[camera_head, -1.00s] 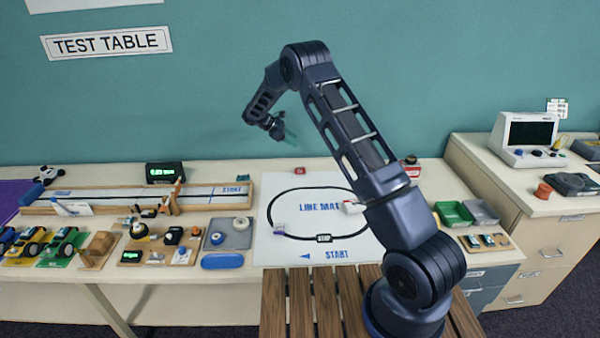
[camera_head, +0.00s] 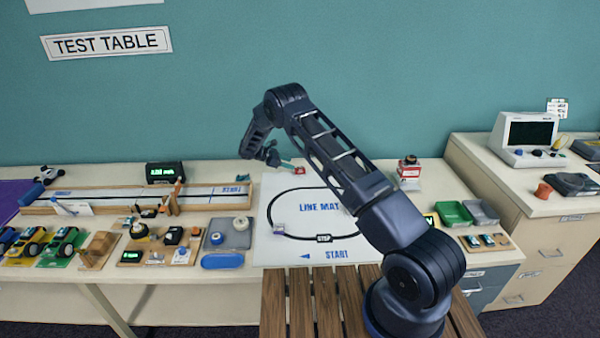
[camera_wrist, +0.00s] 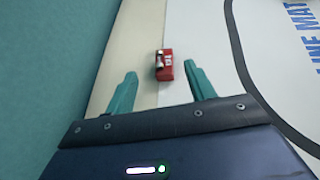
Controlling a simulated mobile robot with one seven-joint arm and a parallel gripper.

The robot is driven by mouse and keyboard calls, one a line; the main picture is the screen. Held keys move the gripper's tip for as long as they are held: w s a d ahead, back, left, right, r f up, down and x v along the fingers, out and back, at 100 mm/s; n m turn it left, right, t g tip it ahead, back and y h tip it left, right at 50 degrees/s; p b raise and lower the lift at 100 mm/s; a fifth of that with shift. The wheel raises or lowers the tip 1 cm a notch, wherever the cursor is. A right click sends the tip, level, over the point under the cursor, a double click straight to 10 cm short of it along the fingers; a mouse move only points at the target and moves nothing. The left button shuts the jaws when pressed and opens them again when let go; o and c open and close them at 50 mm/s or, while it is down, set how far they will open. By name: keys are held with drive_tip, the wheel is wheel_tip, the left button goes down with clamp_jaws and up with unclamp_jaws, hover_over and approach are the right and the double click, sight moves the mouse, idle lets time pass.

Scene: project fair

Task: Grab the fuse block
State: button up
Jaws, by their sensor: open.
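The fuse block looks to be the small red block (camera_wrist: 166,64) with a white label and a pale metallic part on one side. In the wrist view it lies at the back edge of the line mat, ahead of my fingertips and between their lines. It also shows in the head view as a small red block (camera_head: 299,170) near the wall. My gripper (camera_wrist: 160,82) has its two teal fingers spread with nothing between them. In the head view my gripper (camera_head: 284,163) is just left of the block and above the table; the exact gap is hard to tell.
The white line mat (camera_head: 262,245) lies flat around the block's front side. The teal wall (camera_wrist: 50,60) is close on the left in the wrist view. A green-lit display (camera_head: 165,172) stands to the left.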

sight(302, 168)
drive_tip(key=shift+s+f+x, duration=0.1)
drive_tip(key=shift+s+x, duration=0.05)
drive_tip(key=shift+x, duration=1.35)
drive_tip(key=shift+s+f+x, duration=0.1)
drive_tip(key=shift+x, duration=1.4)
drive_tip(key=shift+a, duration=0.1)
drive_tip(key=c, duration=1.1)
